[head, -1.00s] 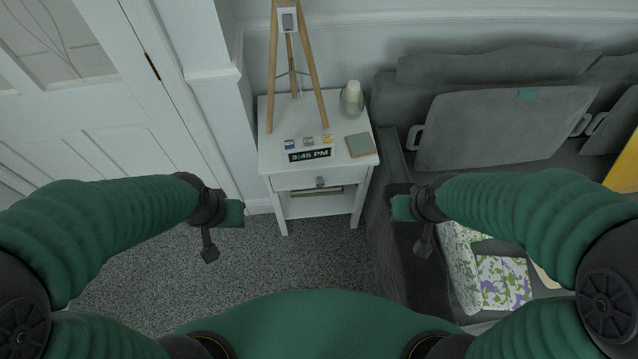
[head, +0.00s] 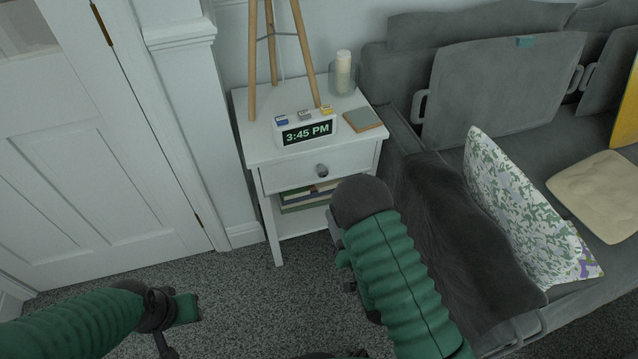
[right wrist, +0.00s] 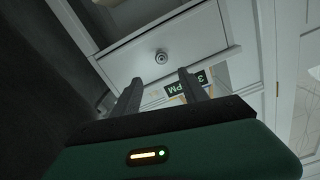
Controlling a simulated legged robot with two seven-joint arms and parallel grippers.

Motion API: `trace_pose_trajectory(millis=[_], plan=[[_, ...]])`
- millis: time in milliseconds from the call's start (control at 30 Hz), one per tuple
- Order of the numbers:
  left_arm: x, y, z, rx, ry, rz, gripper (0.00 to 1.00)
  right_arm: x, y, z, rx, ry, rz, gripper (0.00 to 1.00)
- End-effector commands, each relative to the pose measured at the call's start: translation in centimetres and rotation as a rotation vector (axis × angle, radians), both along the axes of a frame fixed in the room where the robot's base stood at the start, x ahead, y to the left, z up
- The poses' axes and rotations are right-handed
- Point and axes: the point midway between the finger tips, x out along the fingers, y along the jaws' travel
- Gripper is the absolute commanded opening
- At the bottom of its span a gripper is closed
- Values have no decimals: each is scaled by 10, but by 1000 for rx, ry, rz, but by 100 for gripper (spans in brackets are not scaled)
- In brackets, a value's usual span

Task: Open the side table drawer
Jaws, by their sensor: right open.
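The white side table (head: 250,135) stands against the wall. Its drawer (head: 290,176) looks shut, with a round grey knob (head: 321,170) on the front. The right wrist view shows the drawer front (right wrist: 190,45) and knob (right wrist: 161,57) beyond the fingertips. My right gripper (right wrist: 159,88) is open and empty, its two fingers pointing at the drawer with the knob roughly between them, apart from it. In the head view my right arm hides its fingers. My left gripper (head: 187,308) is low at the left, away from the table; its fingers are not clear.
A digital clock (head: 306,131), a candle in a glass (head: 343,75), a coaster (head: 362,119) and wooden tripod legs (head: 272,50) stand on the tabletop. Books (head: 305,198) lie on the shelf below. A grey sofa (head: 480,270) is close on the right; carpet is open at left.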

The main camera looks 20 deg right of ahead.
Motion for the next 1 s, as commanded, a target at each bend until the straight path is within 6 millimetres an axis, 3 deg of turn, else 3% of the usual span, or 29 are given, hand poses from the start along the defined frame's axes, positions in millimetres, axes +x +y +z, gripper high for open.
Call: trace_pose_trajectory(millis=[33,500,700,933,1000], plan=[[0,0,5,0,0,0,36,11,1,5,0,-5,1,51],[0,0,-35,0,1,1,36,128,6,-1,-2,-2,1,51],[0,0,-39,0,1,0,36,148,7,1,-3,0,0,51],[0,0,-38,0,1,0,36,149,7,2,-3,1,0,51],[0,0,-38,0,1,0,36,149,7,2,-3,1,0,45]])
